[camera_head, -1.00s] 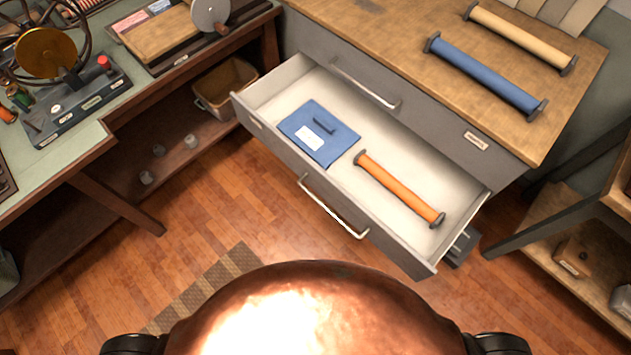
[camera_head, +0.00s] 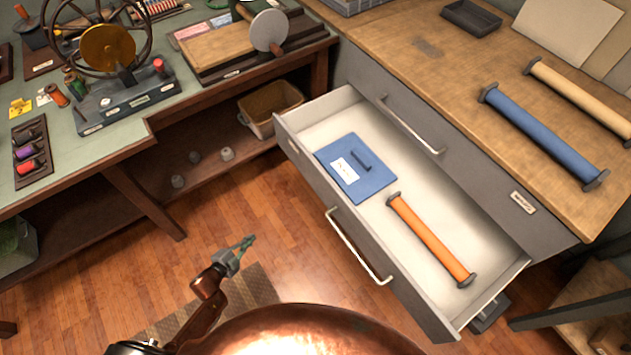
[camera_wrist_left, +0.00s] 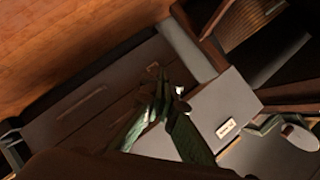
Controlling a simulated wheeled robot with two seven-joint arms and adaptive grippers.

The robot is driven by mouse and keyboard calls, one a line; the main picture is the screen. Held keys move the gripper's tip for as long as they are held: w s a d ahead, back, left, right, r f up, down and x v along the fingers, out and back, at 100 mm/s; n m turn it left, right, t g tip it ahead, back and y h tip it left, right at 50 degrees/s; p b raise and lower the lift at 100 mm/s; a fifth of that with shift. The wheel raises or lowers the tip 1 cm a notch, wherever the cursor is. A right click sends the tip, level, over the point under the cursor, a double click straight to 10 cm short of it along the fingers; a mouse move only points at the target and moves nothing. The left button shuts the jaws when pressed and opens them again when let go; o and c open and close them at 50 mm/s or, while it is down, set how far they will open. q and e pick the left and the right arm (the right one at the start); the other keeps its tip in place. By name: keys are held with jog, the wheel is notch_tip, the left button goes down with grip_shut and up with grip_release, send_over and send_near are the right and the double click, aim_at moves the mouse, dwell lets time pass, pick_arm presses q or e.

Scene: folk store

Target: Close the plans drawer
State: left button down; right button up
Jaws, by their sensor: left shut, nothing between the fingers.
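The plans drawer (camera_head: 303,170) is pulled far out of the grey cabinet (camera_head: 460,158). Its front has a pale bar handle (camera_head: 358,246). Inside lie a blue folder-like case (camera_head: 352,178) with a white label and an orange roll (camera_head: 430,238) with dark end caps. My left gripper (camera_head: 248,243) is shut and empty, over the floor left of the drawer front and clear of it. Its dark green fingers also show in the left wrist view (camera_wrist_left: 172,112), with a grey surface behind them. My right gripper is not in view.
A blue roll (camera_head: 545,135) and a cream roll (camera_head: 580,98) lie on the cabinet's wooden top. A workbench (camera_head: 170,150) with a wheel device stands at the left. A tan bin (camera_head: 270,108) sits on its lower shelf. Wooden floor (camera_head: 245,205) lies open before the drawer.

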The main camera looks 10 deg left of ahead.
pick_arm(q)
jog(key=w+d+r+m+t+h, duration=0.1)
jog(key=w+d+r+m+h, duration=0.15)
jog(key=r, duration=0.45)
jog(key=w+d+r+m+t+h, duration=0.1)
jog(key=w+d+r+m+h, duration=0.1)
jog(key=w+d+r+m, duration=0.35)
jog(key=m+g+h+b, duration=0.1)
jog(key=m+h+b, duration=0.1)
jog(key=m+h, duration=0.2)
send_near(322, 177)
jog(key=b+x, duration=0.2)
jog(key=x, duration=0.3)
jog(key=shift+w+d+f+b, duration=0.15)
jog(key=shift+w+b, duration=0.15)
jog(key=shift+w, duration=0.1)
jog(key=shift+w+d, duration=0.3)
jog(key=shift+d, duration=0.05)
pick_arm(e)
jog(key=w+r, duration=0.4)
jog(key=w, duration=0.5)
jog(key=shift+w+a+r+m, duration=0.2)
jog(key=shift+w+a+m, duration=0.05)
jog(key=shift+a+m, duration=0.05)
